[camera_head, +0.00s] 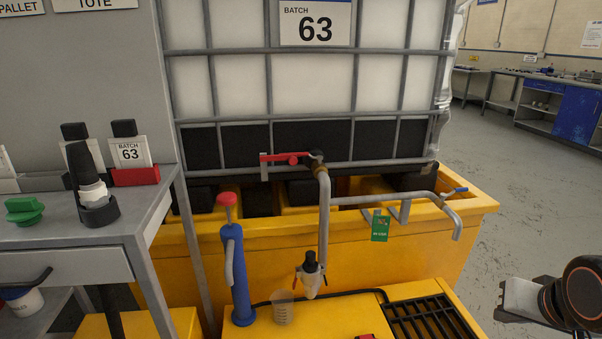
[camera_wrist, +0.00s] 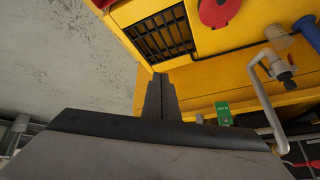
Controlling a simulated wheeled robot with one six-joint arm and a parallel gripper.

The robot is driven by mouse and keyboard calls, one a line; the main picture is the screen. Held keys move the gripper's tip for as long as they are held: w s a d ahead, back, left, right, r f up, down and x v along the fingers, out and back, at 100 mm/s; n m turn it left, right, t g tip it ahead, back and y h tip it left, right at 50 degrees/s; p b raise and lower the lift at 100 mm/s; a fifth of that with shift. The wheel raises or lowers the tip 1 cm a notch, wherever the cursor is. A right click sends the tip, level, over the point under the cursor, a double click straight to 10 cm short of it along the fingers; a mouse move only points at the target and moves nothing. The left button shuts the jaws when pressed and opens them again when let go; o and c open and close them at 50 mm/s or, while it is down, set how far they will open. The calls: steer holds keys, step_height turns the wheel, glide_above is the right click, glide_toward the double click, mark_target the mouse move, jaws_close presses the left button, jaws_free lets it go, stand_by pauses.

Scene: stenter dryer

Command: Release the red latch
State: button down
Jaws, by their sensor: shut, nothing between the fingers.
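A red latch-like lever (camera_head: 285,158) lies level across the valve at the front bottom of the white caged tote (camera_head: 240,80), above the yellow bund. A grey bracket hangs at its left end, and a dark valve body with a pipe bending down is at its right. In the wrist view, a small red piece (camera_wrist: 312,164) at the lower right edge may be this lever; it is too small to be sure. My gripper (camera_wrist: 160,84) is shut and empty, apart from the lever. In the head view only part of my arm shows at the lower right.
The yellow bund (camera_head: 400,265) carries a blue hand pump (camera_head: 238,275), a clear cup (camera_head: 283,307), a green tag (camera_head: 380,227) and a black grate (camera_head: 430,315). A grey bench (camera_head: 90,232) stands at left. Open floor (camera_head: 530,190) lies at right.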

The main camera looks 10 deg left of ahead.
steer(key=w+a+r+m+t+y, duration=0.2)
steer(key=w+a+m+t+y, duration=0.15)
steer(key=w+a, duration=0.6)
steer(key=w+a+r+m+t+y, duration=0.2)
steer(key=w+a+r+m+t, duration=0.15)
steer(key=w+a, duration=0.6)
steer(key=a+m+y, duration=0.2)
steer(key=a+y, duration=0.1)
steer(key=a, duration=0.3)
steer(key=a+r+m+y, duration=0.1)
steer(key=a+m+y, duration=0.1)
steer(key=a+y, duration=0.2)
steer(key=a+r+m+t+y, duration=0.1)
steer(key=a+m+y, duration=0.2)
steer(key=a, duration=0.6)
steer(key=shift+w+a+r+y, duration=0.1)
steer(key=shift+w+a+y, duration=0.2)
steer(key=shift+y, duration=0.45)
steer(key=shift+w, duration=0.1)
steer(key=x, duration=1)
steer(key=shift+d+r, duration=0.1)
steer(key=shift+d, duration=0.05)
steer(key=shift+r+n+g, duration=0.35)
steer(key=shift+n+g, duration=0.05)
steer(key=shift+n, duration=0.1)
